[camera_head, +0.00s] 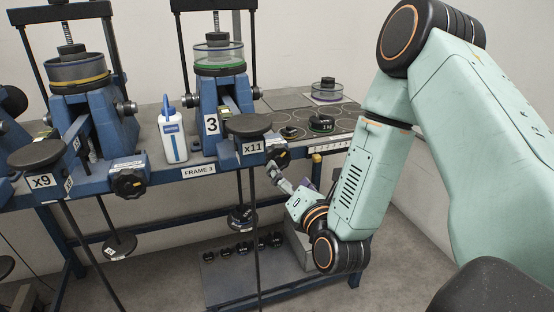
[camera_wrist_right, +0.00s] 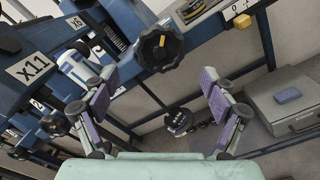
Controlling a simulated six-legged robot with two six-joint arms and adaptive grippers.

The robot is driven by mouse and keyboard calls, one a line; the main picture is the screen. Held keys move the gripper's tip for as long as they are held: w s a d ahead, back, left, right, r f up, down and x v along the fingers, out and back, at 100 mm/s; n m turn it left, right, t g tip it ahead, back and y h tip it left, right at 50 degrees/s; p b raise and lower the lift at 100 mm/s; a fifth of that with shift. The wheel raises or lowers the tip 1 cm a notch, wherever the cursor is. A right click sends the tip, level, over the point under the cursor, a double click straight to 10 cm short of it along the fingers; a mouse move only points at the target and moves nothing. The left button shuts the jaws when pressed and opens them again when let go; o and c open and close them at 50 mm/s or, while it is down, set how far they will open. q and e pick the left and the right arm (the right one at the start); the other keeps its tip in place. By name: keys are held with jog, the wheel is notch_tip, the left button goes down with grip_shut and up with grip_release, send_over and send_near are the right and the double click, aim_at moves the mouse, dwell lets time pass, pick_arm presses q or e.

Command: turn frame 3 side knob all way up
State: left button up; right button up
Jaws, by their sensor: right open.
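Frame 3 (camera_head: 208,105) is a blue press stand with a white "3" plate, standing on the bench in the head view. Its black side knob (camera_head: 275,148) sits at the right of the "x11" plate, on the bench front. In the right wrist view the lobed knob (camera_wrist_right: 160,47) is whole, beyond and above the gap between the fingertips. My right gripper (camera_head: 279,178) is just below the knob in the head view. In the right wrist view the right gripper (camera_wrist_right: 161,88) is open, its purple-padded fingers wide apart with nothing between them. My left gripper is not in view.
A neighbouring blue frame with an "x9" lever (camera_head: 40,158) and its own black knob (camera_head: 129,183) stands to the left. A white bottle (camera_head: 172,138) stands between the frames. A hanging weight (camera_head: 242,217) is below the lever. A grey case (camera_wrist_right: 292,100) lies low at right.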

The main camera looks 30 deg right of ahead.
aim_at(279, 160)
jog(key=b+x, duration=0.4)
jog(key=x, duration=0.4)
jog(key=shift+w+d+f, duration=0.1)
jog(key=shift+w, duration=0.15)
jog(key=shift+c, duration=0.9)
jog(key=shift+s, duration=0.15)
jog(key=c, duration=1.4)
jog(key=shift+r, duration=0.25)
jog(key=m+b, duration=0.3)
jog(key=b, duration=0.2)
jog(key=shift+d+m+b, duration=0.1)
jog(key=shift+m+b, duration=0.25)
jog(key=shift+m, duration=0.05)
jog(key=shift+r+m, duration=0.15)
jog(key=shift+m, duration=0.35)
jog(key=shift+c, duration=0.3)
jog(key=shift+m+p, duration=0.4)
jog(key=shift+m, duration=0.6)
jog(key=o, duration=1.6)
jog(key=shift+w+f, duration=0.25)
jog(key=shift+w, duration=0.1)
jog(key=shift+o, duration=0.2)
jog(key=shift+s, duration=0.35)
jog(key=p+v, duration=0.2)
jog(key=v, duration=0.1)
jog(key=shift+s+a+r+p, duration=0.1)
jog(key=shift+s+a+p, duration=0.1)
jog(key=shift+s+p, duration=0.15)
jog(key=shift+p+v, duration=0.5)
jog(key=shift+v, duration=0.45)
